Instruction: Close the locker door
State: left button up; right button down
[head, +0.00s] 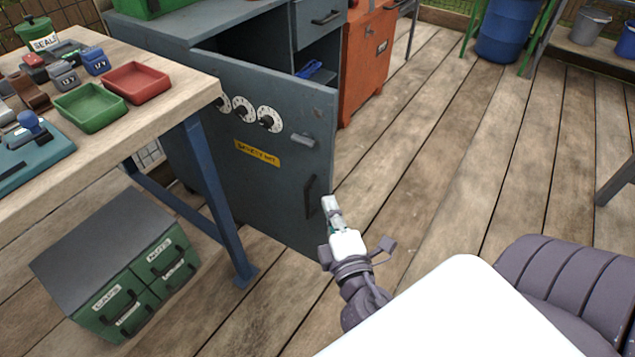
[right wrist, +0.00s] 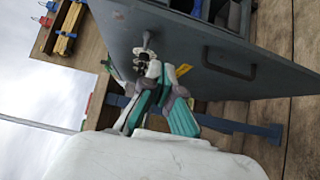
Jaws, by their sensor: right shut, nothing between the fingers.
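The locker door (head: 255,130) is grey-blue and stands swung open, with dials, a small lever (head: 303,140), a yellow label and a dark bar handle (head: 310,196) on its face. The locker body (head: 195,22) is behind it, its inside partly showing. My right gripper (head: 331,206) is shut and empty, near the door's lower right edge, close to the bar handle. In the right wrist view the door (right wrist: 185,50) fills the upper right, with its bar handle (right wrist: 228,66) to the right of the fingers. I cannot tell whether the fingers touch the door. My left gripper is out of view.
A wooden workbench (head: 160,105) with blue legs, trays and stamps stands left of the door. A green drawer box (head: 130,290) is on the floor below it. An orange cabinet (head: 365,60) stands right of the locker. The plank floor (head: 470,150) to the right is mostly clear.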

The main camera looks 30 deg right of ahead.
jog(key=p, duration=0.3)
send_near(324, 149)
jog(key=w+a, duration=0.2)
jog(key=w+d, duration=0.3)
jog(key=shift+w, duration=0.25)
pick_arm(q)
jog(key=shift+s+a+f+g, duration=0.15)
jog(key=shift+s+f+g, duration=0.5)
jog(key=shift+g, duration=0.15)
pick_arm(e)
jog(key=shift+w+d, duration=0.2)
jog(key=shift+d, duration=0.25)
